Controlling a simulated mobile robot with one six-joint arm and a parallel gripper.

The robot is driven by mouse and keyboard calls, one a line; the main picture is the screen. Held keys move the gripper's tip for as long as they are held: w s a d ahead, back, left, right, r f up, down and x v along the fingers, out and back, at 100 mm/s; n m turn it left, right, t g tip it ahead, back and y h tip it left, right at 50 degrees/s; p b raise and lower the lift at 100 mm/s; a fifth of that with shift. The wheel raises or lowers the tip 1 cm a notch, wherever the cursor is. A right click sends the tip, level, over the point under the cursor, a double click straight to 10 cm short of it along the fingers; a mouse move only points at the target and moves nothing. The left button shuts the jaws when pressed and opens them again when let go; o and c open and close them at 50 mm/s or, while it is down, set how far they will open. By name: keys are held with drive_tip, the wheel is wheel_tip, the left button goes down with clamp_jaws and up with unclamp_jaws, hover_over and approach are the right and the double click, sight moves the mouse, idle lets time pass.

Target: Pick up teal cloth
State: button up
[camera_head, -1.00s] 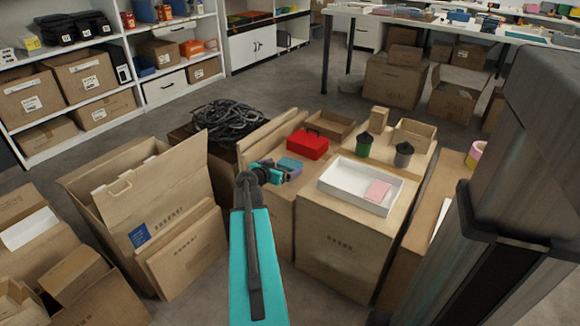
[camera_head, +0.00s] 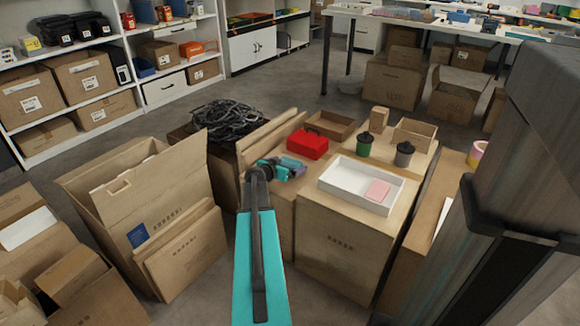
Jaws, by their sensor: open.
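My gripper (camera_head: 297,173), at the end of my teal arm, is over or right beside the cloth. Its fingers point right and are open. Whether they touch the cloth cannot be told from this view.
A red box (camera_head: 308,145) stands just behind and right of my gripper. A white tray (camera_head: 335,188) with a pink cloth (camera_head: 378,190) is to the right. A green canister (camera_head: 364,147) and a grey canister (camera_head: 404,155) stand farther right. Upright carton flaps (camera_head: 262,143) rise on the left.

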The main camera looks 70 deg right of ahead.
sight(288, 165)
idle(0.3)
drive_tip(key=c, duration=1.1)
drive_tip(key=shift+r, duration=0.15)
wheel_tip(288, 165, up, 10)
drive_tip(key=p, duration=0.3)
